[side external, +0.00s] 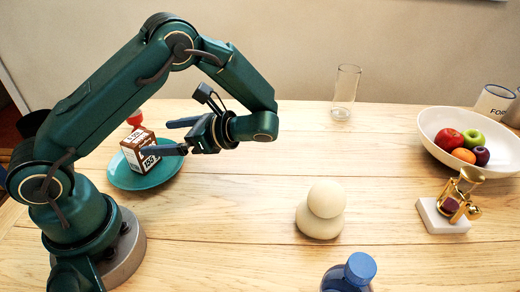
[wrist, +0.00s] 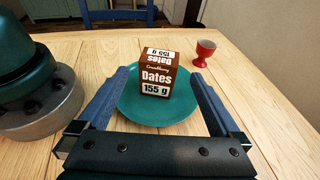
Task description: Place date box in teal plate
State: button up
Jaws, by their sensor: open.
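The date box (wrist: 156,76) is brown and white with "Dates 155 g" on it. It stands upright on the teal plate (wrist: 180,122), inside the rim, in the wrist view. In the side view the date box (side external: 139,154) also shows on the teal plate (side external: 153,183) beside my arm. My gripper (wrist: 166,80) is open, its two blue fingers apart on either side of the box with gaps to it. In the side view my gripper (side external: 158,137) points left towards the box, and a finger partly overlaps the box and plate.
A red egg cup (wrist: 204,52) stands just behind the plate. A glass (side external: 345,92), a white fruit bowl (side external: 432,130), a brass object on a white base (side external: 440,222), a cream rounded object (side external: 322,212) and a blue-capped bottle (side external: 358,270) stand further right.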

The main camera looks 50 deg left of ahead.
jog(key=shift+w+d+r, duration=0.1)
jog(key=shift+d, duration=0.1)
jog(key=shift+s+d+r+n+t+h, duration=0.3)
jog(key=shift+r+n+t+h, duration=0.15)
jog(key=shift+h, duration=0.35)
jog(key=s+d+r+n+t+h, duration=0.3)
jog(key=d+r+n+t+h, duration=0.4)
jog(key=d+n+t+h, duration=0.4)
jog(key=shift+s+d+t, duration=0.25)
jog(key=shift+d+t, duration=0.15)
jog(key=shift+t, duration=0.25)
